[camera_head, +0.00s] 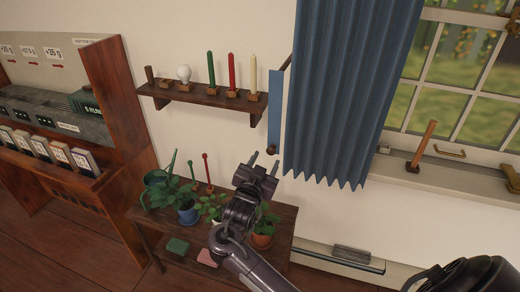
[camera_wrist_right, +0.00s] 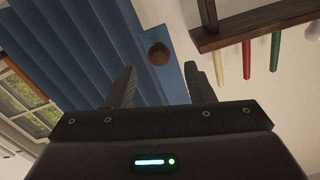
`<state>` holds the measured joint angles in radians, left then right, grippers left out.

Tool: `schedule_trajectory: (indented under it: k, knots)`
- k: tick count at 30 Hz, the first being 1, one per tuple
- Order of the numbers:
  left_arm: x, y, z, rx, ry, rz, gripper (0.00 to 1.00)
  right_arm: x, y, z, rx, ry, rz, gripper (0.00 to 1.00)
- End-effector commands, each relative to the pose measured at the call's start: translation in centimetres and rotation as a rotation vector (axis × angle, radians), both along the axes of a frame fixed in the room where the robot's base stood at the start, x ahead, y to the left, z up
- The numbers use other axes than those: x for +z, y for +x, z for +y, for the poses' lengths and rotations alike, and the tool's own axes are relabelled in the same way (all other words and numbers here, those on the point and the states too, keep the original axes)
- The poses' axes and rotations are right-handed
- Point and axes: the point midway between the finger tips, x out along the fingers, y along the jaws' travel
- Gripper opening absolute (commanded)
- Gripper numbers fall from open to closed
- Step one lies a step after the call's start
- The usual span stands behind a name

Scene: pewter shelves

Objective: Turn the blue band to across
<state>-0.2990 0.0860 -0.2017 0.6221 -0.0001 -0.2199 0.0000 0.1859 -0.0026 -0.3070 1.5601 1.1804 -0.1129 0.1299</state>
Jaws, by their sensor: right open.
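The blue band (camera_head: 275,108) is a narrow flat strip hanging upright beside the left edge of the pleated blue curtain (camera_head: 350,90). A round brown knob (camera_head: 299,150) is near the band's lower end, and it also shows in the right wrist view (camera_wrist_right: 158,54). My right gripper (camera_head: 265,160) is open and empty, just below the band's lower end in the head view. In the right wrist view, the band (camera_wrist_right: 172,80) and knob appear beyond and between the spread fingers (camera_wrist_right: 158,88). No contact is visible. My left gripper is not in view.
A wall shelf (camera_head: 205,97) with candles and a bulb is left of the band. Below my right arm stands a plant bench (camera_head: 285,222) with several pots. The window sill (camera_head: 450,182) with a wooden handle (camera_head: 424,142) is at right.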

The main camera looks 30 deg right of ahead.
Motion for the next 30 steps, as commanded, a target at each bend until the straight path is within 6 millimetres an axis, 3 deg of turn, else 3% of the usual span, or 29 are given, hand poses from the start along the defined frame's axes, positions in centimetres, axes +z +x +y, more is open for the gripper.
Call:
schedule_trajectory:
  k: [4,9,21,30]
  knots:
    - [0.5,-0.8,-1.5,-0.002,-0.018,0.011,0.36,0.3,1.7,-2.1,-0.001,-0.004,0.0,0.48]
    - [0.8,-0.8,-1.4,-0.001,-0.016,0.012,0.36,0.1,3.2,-3.8,0.001,-0.002,0.002,0.48]
    - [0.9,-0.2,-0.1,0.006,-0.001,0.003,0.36,0.0,4.0,-4.6,0.002,0.0,0.002,0.48]
    - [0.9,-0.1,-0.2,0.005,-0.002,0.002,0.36,-0.1,3.9,-4.6,0.002,0.0,0.002,0.12]
